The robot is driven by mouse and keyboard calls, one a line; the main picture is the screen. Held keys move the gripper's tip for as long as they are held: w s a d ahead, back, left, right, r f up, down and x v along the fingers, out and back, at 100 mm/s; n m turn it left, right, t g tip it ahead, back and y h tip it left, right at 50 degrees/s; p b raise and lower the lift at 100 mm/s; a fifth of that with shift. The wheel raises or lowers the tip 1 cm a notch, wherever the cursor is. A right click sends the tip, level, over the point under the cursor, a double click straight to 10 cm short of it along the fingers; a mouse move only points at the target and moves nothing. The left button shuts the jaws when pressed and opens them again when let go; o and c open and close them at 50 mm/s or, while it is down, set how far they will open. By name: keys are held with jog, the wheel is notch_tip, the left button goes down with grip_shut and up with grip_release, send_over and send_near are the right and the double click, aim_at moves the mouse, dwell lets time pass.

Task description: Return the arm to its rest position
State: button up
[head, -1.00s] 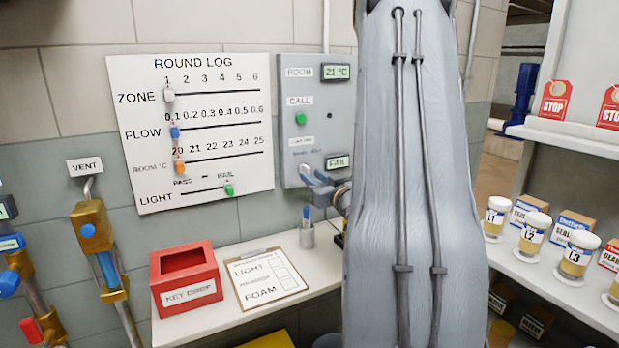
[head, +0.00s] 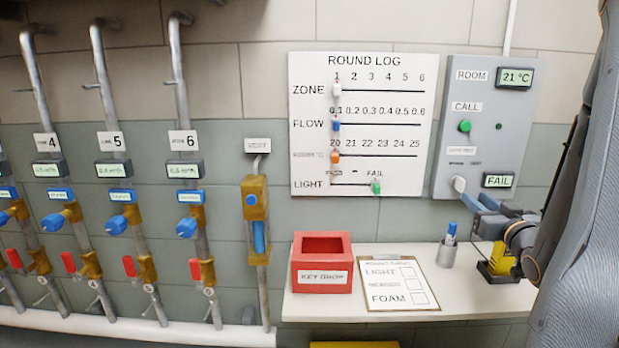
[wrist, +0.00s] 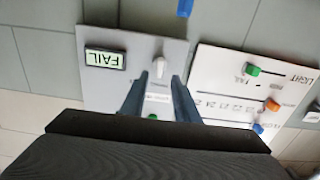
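My gripper (head: 476,200) is at the right in the head view, in front of the lower part of the grey room panel (head: 485,135). In the wrist view my gripper (wrist: 156,82) has its two fingers apart with nothing between them. The panel's white switch (wrist: 158,67) shows just beyond the fingertips; I cannot tell whether they touch it. The switch also shows in the head view (head: 459,184). My arm (head: 585,210) fills the right edge of the head view. The panel's lower display (head: 498,181) reads FAIL.
Below my gripper, the shelf (head: 320,310) holds a red key drop box (head: 321,274), a clipboard (head: 395,285), a pen cup (head: 447,254) and a yellow-black item (head: 497,262). The round log board (head: 362,125) hangs left of the panel. Valve pipes (head: 107,80) stand farther left.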

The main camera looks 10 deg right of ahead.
jog(key=w+a+f+g+y, duration=0.1)
jog(key=a+f+g, duration=0.35)
jog(key=a, duration=0.35)
jog(key=a+f+g+y, duration=0.1)
jog(key=a+f+g, duration=0.4)
jog(key=a, duration=0.4)
jog(key=s+a+f+g, duration=0.1)
jog(key=s+a, duration=0.1)
jog(key=a, duration=0.1)
jog(key=s+a+f+n+g, duration=0.1)
jog(key=s+a, duration=0.2)
jog(key=a, duration=0.1)
jog(key=s+a+f+g+y, duration=0.1)
jog(key=s+a+f, duration=0.1)
jog(key=a, duration=0.1)
jog(key=shift+s+a+n+g, duration=0.25)
jog(key=shift+s+a+n, duration=0.05)
jog(key=shift+s+a, duration=0.1)
jog(key=s+a+n+g+y, duration=0.1)
jog(key=s+a+g, duration=0.3)
jog(key=s+a, duration=0.4)
jog(key=shift+s+a, duration=0.4)
jog(key=shift+s, duration=0.75)
